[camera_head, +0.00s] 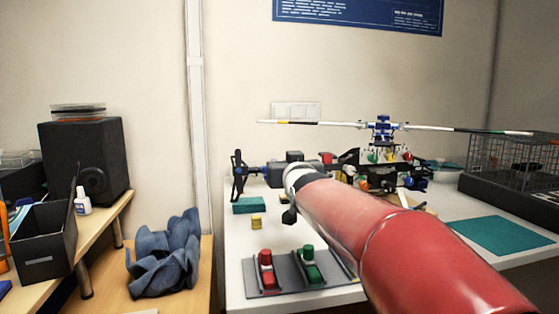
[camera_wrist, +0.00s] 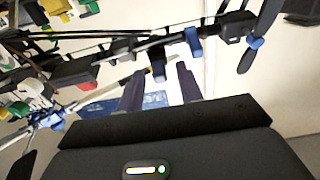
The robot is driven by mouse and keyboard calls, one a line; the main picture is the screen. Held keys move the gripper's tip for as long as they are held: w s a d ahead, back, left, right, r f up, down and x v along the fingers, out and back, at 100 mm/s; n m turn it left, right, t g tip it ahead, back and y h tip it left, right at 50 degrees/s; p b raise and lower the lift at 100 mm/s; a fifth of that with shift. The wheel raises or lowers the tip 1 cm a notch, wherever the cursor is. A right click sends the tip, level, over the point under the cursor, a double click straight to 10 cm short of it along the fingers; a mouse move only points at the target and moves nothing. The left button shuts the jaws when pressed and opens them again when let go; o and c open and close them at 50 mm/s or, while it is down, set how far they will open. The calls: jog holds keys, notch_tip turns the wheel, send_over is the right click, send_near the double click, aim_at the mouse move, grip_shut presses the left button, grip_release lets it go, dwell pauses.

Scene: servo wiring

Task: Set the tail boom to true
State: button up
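The model helicopter (camera_head: 382,130) stands on the white table in the head view, with its main rotor across the top. Its tail boom (camera_head: 268,177) reaches left to a dark tail rotor (camera_head: 238,176); my arm hides part of the body. In the wrist view the boom (camera_wrist: 123,52) runs slantwise above my fingers, with a blue block on it (camera_wrist: 194,43) and the tail rotor (camera_wrist: 252,45) at upper right. My gripper (camera_wrist: 160,73) has its two dark fingers apart, with no object clearly held between them. Whether they touch the boom cannot be told.
A grey tray (camera_head: 285,275) with red and green parts lies at the table's front. A teal box (camera_head: 249,205) and a yellow block (camera_head: 257,222) are near the tail. A wire cage (camera_head: 515,160) and green mat (camera_head: 502,235) are at right.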

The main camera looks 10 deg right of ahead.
jog(key=shift+w, duration=0.95)
jog(key=shift+c, duration=0.5)
grip_shut()
jog(key=shift+f, duration=0.1)
